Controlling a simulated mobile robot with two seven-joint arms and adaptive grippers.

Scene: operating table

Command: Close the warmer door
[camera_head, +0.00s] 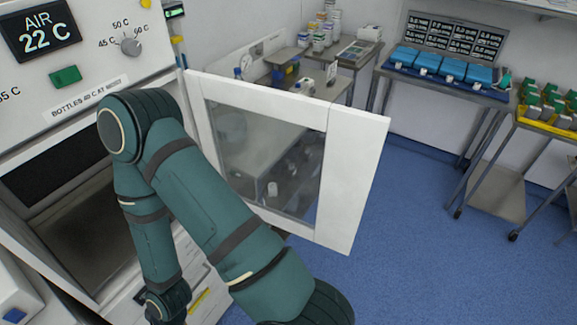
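The warmer (45,125) is a white cabinet at the left, with an "AIR 22 C" display, a dial and a green switch above its dark, open cavity (70,220). The warmer door (350,165) stands wide open, swung out to the right. It has a white frame around a clear window, with its hinge side by the cabinet. One of my teal arms rises from the bottom edge, bends in front of the cabinet and drops toward the lower left. It covers part of the opening and the door's hinge side. No gripper fingers show, and I see no contact with the door.
Steel carts stand along the back wall. One holds blue packs (440,68), one a yellow tray (550,118) of green-topped items, and one several bottles (322,35). Blue floor (430,230) is clear right of the door. Drawers lie below the warmer cavity.

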